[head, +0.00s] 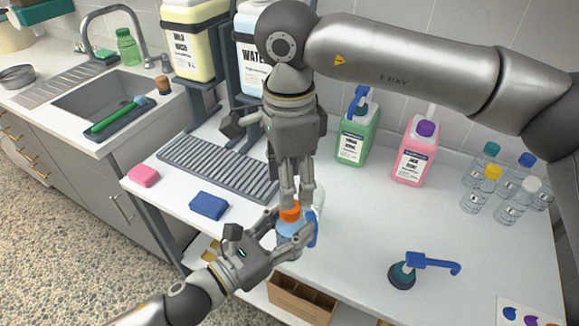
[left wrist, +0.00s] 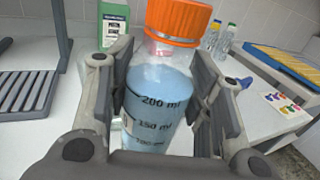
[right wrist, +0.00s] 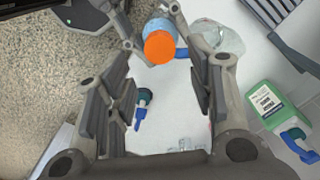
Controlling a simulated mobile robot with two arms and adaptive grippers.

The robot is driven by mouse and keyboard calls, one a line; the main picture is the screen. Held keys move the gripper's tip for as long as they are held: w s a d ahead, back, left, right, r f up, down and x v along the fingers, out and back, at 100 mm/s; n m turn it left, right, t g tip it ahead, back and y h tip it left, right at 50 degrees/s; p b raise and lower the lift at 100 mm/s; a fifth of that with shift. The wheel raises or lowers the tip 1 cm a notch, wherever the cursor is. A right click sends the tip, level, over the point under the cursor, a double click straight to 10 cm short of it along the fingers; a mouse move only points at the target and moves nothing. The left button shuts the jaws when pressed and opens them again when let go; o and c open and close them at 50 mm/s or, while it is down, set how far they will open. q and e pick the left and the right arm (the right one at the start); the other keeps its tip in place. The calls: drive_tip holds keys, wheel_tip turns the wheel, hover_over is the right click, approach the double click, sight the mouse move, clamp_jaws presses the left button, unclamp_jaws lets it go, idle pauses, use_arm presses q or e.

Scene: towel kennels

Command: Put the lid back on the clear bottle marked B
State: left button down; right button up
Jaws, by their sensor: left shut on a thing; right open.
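The clear bottle (head: 288,228) holds blue liquid and stands in my left gripper (head: 285,232), shut around its body. The left wrist view shows the bottle (left wrist: 155,105) close up, with volume marks; I cannot see a letter B. An orange lid (head: 290,211) sits at the top of the bottle's neck and looks level in the left wrist view (left wrist: 180,22); whether it is screwed tight I cannot tell. My right gripper (head: 298,196) comes down from above, open, its fingertips near the lid. The right wrist view shows the lid (right wrist: 159,47) between those fingertips.
A clear vessel (right wrist: 212,36) with a blue handle stands close beside the bottle. A loose pump head (head: 402,275) lies on the counter to the right. A green jug (head: 355,140), a pink jug (head: 414,158) and several capped bottles stand behind.

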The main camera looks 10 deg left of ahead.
wheel_tip(320, 180, down, 6)
drive_tip(key=shift+r, duration=0.15)
idle(0.3)
drive_tip(key=c, duration=1.1)
drive_tip(key=o, duration=1.2)
drive_tip(key=shift+r, duration=0.1)
wheel_tip(320, 180, up, 12)
drive_tip(key=shift+f, duration=0.1)
